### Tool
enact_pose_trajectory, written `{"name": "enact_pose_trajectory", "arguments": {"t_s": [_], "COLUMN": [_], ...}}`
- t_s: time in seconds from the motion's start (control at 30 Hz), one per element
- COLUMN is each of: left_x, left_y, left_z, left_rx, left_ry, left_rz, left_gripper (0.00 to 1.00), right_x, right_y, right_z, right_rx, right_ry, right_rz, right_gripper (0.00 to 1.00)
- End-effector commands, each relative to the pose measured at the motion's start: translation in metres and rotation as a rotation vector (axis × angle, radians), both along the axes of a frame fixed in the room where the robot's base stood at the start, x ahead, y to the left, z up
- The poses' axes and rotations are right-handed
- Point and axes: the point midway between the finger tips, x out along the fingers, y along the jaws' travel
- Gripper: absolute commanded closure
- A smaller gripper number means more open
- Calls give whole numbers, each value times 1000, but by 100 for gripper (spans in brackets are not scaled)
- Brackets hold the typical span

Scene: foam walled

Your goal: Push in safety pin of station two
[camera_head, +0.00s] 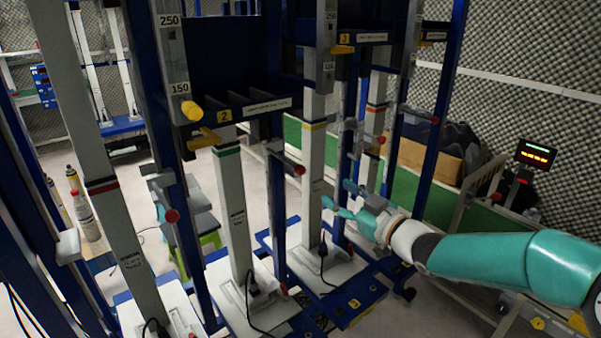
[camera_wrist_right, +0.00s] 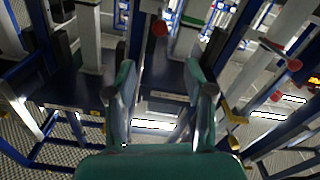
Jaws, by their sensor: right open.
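Station two is marked by a yellow "2" label (camera_head: 224,115) on a dark blue crossbar. A yellow knob (camera_head: 191,110) sticks out of the scale post beside that label, and a yellow lever (camera_head: 203,138) sits just below it. A red ball knob (camera_head: 299,170) is on the post right of station two's white column (camera_head: 232,210). I cannot tell for sure which knob is the safety pin. My right gripper (camera_head: 336,194) is open and empty, right of these parts and lower. In the wrist view its fingers (camera_wrist_right: 158,75) are apart, with a red knob (camera_wrist_right: 160,28) beyond them. My left gripper is not in view.
Blue posts and white columns stand close together around my right gripper. Station three's label (camera_head: 345,38) is to the right. Another red knob (camera_head: 171,215) is at left. A lit display (camera_head: 536,153) stands at right. Pale floor shows between the frames.

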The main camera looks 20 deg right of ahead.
Motion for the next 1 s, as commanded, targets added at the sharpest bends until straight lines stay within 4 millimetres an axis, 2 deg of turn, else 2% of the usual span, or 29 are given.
{"name": "enact_pose_trajectory", "arguments": {"t_s": [0.4,0.6,0.8,1.0], "left_x": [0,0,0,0], "left_y": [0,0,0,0], "left_z": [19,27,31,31], "left_rx": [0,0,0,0], "left_ry": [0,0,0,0], "left_rz": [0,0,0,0], "left_gripper": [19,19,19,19], "right_x": [83,117,135,139], "right_y": [32,44,50,51], "right_z": [1,0,0,-1], "right_rx": [3,3,3,3], "right_ry": [3,3,3,3], "right_rz": [2,0,0,0], "right_gripper": [47,47,47,47]}}
